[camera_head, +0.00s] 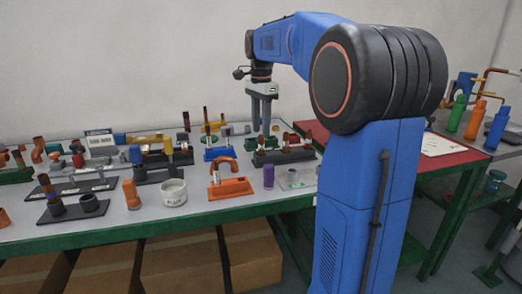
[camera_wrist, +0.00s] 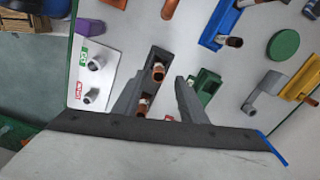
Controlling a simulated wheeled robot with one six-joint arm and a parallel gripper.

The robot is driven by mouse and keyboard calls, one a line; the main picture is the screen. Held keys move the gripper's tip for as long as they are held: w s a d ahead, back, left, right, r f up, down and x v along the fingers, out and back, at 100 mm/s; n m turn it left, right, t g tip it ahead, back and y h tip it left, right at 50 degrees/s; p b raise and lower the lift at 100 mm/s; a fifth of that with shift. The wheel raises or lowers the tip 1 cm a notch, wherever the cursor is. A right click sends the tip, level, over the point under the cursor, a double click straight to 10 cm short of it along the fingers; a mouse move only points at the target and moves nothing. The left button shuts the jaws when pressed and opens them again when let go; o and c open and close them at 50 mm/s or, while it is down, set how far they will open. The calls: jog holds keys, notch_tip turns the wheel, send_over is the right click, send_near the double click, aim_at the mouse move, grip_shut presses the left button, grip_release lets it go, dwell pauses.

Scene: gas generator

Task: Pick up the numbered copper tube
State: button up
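My gripper (camera_head: 262,129) points down above the back of the table, near a dark holder with copper tubes (camera_head: 285,150). In the wrist view my gripper (camera_wrist: 161,82) is open, its two grey fingers apart. Between them shows a dark block (camera_wrist: 152,85) with one upright copper tube (camera_wrist: 158,71) near the fingertips and another copper tube (camera_wrist: 143,104) nearer the palm. Nothing is clearly held, and the fingers look apart from the tubes. No number is legible on any tube, so I cannot tell which is the numbered one.
An orange holder with a curved pipe (camera_head: 229,180), a white round container (camera_head: 173,192) and a purple cylinder (camera_head: 268,176) stand at the front. A green block (camera_wrist: 205,85) is right of the fingers. A red table (camera_head: 310,133) adjoins on the right.

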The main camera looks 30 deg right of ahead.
aim_at(261, 143)
jog(key=shift+s+f, duration=0.1)
jog(key=shift+f, duration=3.1)
grip_shut()
